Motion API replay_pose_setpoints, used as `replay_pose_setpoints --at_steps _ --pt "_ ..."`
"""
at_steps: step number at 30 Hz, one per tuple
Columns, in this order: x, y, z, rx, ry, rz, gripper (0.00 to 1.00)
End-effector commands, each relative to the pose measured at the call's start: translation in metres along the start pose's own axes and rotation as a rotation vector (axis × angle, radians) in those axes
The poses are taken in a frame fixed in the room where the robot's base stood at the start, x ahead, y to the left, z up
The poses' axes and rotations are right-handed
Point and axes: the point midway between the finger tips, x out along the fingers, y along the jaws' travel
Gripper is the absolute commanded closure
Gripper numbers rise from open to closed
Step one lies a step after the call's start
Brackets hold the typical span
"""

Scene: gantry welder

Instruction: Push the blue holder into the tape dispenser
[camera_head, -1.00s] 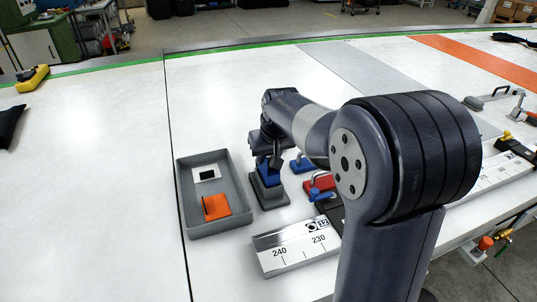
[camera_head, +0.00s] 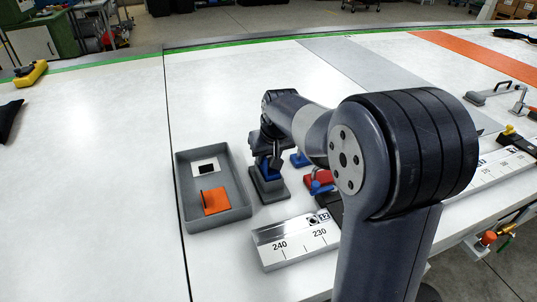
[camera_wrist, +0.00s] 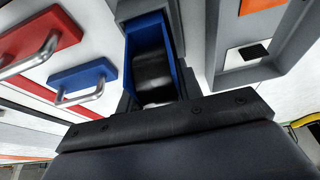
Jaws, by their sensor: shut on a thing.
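The blue holder (camera_head: 268,172) stands upright in the top of the grey tape dispenser (camera_head: 270,192), just right of the grey tray. My gripper (camera_head: 269,160) points down from above and is shut on the holder. In the wrist view, the blue holder (camera_wrist: 133,55) is an open frame around a dark rounded part, with grey dispenser walls (camera_wrist: 125,10) close about it. My gripper's dark palm bar (camera_wrist: 165,120) crosses below and hides the near end. How deep the holder sits is hard to tell.
A grey tray (camera_head: 181,190) with an orange piece (camera_head: 215,201) and a white card (camera_head: 205,165) lies close on the left. Red (camera_head: 317,180) and blue blocks (camera_head: 300,160) with metal handles are close on the right. A metal ruler block (camera_head: 295,240) lies in front.

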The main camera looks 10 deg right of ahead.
Motion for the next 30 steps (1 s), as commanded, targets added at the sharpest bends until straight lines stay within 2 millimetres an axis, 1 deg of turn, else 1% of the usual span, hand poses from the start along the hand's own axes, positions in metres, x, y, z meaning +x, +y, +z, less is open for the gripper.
replay_pose_setpoints --at_steps 9,10,18,19,26,30 --pt "0.008 0.000 0.003 0.000 0.000 0.000 0.93" --pt "0.007 0.000 0.003 0.000 0.001 0.000 0.64" --pt "0.007 0.000 0.003 0.000 0.001 0.000 0.42" --pt "0.007 0.000 0.003 0.000 0.001 0.000 0.40" --pt "0.006 0.000 0.003 0.000 0.000 0.000 0.40" --pt "-0.006 0.000 0.002 0.000 0.004 0.000 0.40"
